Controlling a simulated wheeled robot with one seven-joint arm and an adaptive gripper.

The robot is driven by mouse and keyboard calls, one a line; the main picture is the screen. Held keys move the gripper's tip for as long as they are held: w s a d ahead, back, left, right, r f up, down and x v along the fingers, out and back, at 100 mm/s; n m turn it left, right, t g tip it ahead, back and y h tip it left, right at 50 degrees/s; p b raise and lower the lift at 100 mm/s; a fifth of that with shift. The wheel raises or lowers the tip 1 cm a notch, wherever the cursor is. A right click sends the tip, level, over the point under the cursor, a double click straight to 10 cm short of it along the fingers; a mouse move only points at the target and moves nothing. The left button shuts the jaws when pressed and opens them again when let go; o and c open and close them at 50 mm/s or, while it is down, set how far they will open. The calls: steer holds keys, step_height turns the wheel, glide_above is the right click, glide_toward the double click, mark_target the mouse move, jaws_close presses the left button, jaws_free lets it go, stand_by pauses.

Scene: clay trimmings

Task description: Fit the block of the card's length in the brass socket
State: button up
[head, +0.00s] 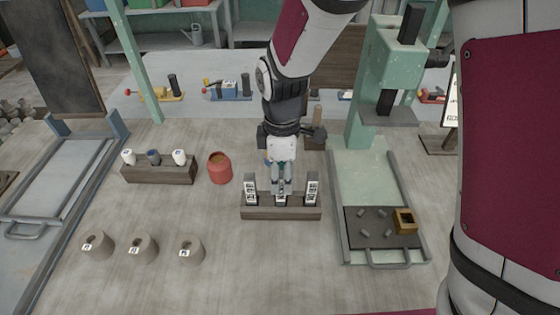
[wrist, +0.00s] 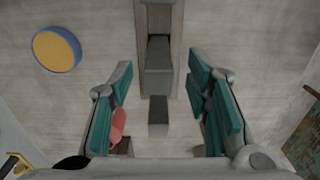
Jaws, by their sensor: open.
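A dark wooden rack (head: 281,213) holds three upright blocks with white marked faces: a left block (head: 250,190), a middle block (head: 281,199) and a right block (head: 312,189). My gripper (head: 281,187) is over the middle block and hides its upper part. In the wrist view my gripper (wrist: 160,100) is open, with a grey block end (wrist: 158,116) between its teal finger pads and no visible contact. The brass socket (head: 405,215) stands on a dark plate (head: 370,245) at the right. A white card (head: 452,98) is mostly hidden by my arm.
The plate lies on the green press (head: 360,170) bed, with several small grey pegs. A red pot (head: 219,168) and a wooden holder (head: 158,172) of small cups stand left of the rack. Three clay cylinders (head: 143,248) stand at front left. The front middle is clear.

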mark_target(281, 188)
steer(key=shift+w+f, duration=0.1)
steer(key=shift+f, duration=2.6)
jaws_close()
